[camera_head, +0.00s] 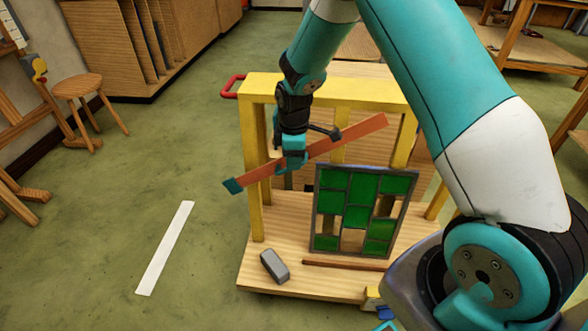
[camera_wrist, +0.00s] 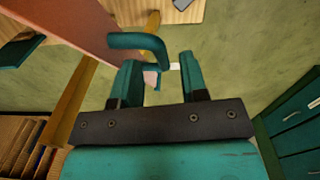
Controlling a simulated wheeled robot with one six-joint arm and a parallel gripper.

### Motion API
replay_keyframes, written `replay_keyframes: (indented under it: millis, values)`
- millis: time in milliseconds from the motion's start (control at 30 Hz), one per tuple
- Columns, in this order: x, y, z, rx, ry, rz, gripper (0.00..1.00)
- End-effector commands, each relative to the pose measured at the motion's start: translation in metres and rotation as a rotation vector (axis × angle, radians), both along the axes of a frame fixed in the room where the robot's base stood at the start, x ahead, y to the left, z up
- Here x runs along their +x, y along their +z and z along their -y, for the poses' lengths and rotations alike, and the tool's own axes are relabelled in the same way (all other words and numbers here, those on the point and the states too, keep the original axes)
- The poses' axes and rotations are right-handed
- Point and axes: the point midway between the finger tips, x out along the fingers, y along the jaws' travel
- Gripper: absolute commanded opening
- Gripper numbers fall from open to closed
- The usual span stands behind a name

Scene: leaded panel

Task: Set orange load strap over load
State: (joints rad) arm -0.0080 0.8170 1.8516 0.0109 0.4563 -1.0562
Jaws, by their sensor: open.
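The orange load strap (camera_head: 345,138) is a flat, stiff-looking bar with a teal end. It slants across the upper front of the yellow-framed cart, its right end higher. In the wrist view the strap (camera_wrist: 75,28) runs along the upper left, with a curved teal handle (camera_wrist: 136,41) beside it. My gripper (camera_head: 290,166) is at the strap's left half. In the wrist view my gripper's fingers (camera_wrist: 160,76) stand apart, with part of the handle between or just beyond them; contact is unclear. The load, a green leaded panel (camera_head: 361,188), leans upright on the cart below the strap.
The cart's wooden deck (camera_head: 330,287) carries a grey block (camera_head: 274,266) and a thin brown strip (camera_head: 345,266) before the panel. Yellow posts (camera_head: 254,170) flank the space. A white strip (camera_head: 165,248) lies on the open green floor; a stool (camera_head: 79,88) stands left.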

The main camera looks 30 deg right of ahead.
Motion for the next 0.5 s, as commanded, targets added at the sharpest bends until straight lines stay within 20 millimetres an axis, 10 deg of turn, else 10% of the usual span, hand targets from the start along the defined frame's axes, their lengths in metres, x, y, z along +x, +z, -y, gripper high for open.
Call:
replay_keyframes:
  millis: [500]
  values:
    - [0.001, -0.038, 0.0, 0.0, 0.0, 0.001, 0.4]
